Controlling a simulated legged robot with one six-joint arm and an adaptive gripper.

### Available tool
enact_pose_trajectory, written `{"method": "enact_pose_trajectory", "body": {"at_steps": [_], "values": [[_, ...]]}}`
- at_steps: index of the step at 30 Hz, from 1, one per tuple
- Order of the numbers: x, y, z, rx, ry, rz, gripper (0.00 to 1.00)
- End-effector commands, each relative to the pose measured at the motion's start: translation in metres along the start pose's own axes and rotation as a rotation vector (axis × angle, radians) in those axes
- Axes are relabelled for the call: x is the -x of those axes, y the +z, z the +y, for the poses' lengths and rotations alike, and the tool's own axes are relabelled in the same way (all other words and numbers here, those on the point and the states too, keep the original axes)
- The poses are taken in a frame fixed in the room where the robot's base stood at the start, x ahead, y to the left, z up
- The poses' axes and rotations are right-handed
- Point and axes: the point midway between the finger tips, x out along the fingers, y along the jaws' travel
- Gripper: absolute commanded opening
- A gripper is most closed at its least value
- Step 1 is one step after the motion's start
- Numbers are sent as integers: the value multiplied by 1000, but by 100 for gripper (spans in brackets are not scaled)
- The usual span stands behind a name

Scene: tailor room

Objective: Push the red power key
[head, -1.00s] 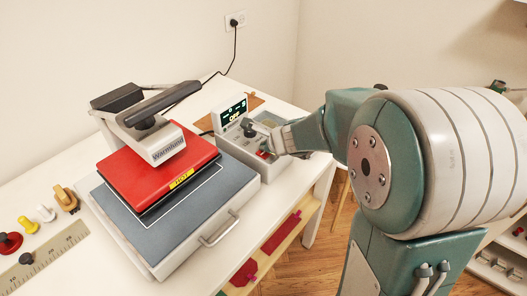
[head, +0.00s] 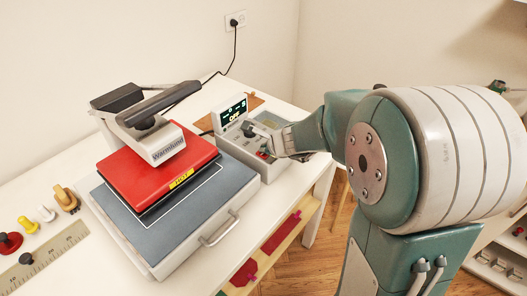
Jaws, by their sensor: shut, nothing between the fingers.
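The red power key (head: 262,155) is a small red spot on top of the grey control box (head: 240,151), largely covered by my gripper.
A heat press with a red upper plate (head: 140,172) and a grey lower bed with a handle (head: 218,232) stands left of the box. A ruler (head: 50,254) and several coloured knobs lie at the left. A cable runs to a wall socket (head: 236,21).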

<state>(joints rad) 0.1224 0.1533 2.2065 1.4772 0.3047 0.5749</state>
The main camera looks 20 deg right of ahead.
Motion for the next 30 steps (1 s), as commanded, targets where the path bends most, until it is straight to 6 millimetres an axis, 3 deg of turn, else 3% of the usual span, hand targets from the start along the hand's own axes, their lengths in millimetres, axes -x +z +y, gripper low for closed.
{"method": "enact_pose_trajectory", "body": {"at_steps": [30], "values": [[7,5,-5,0,0,0,0]]}}
